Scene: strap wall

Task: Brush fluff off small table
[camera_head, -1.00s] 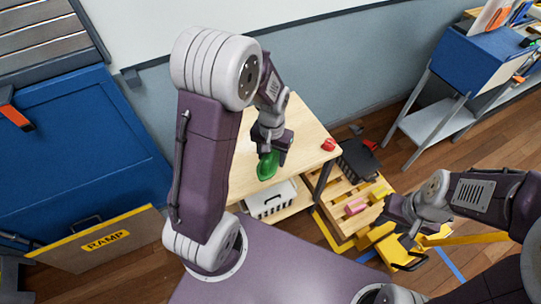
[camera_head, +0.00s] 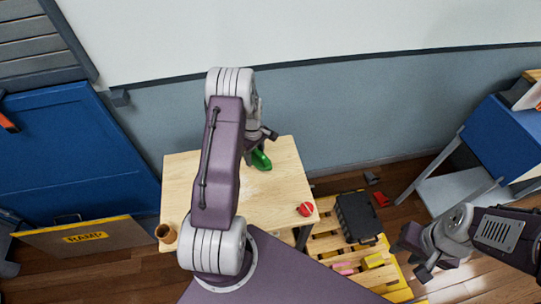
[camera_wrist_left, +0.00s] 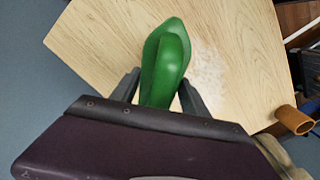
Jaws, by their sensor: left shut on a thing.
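The small table (camera_head: 278,197) has a pale wooden top and stands against the wall. My left gripper (camera_head: 258,150) is over its back part, shut on a green tool (camera_head: 261,160), which also shows between the fingers in the left wrist view (camera_wrist_left: 166,60). Its underside is hidden, so I cannot tell whether it touches the top. A patch of pale fluff (camera_wrist_left: 208,75) lies on the wood just right of the tool in the left wrist view. My right gripper (camera_head: 418,255) is off to the right, away from the table; its fingers are unclear.
A red round object (camera_head: 305,209) sits at the table's right edge. A brown cup (camera_head: 166,233) stands at the front left corner, also in the left wrist view (camera_wrist_left: 295,120). A pallet with a black case (camera_head: 357,217) is right of the table.

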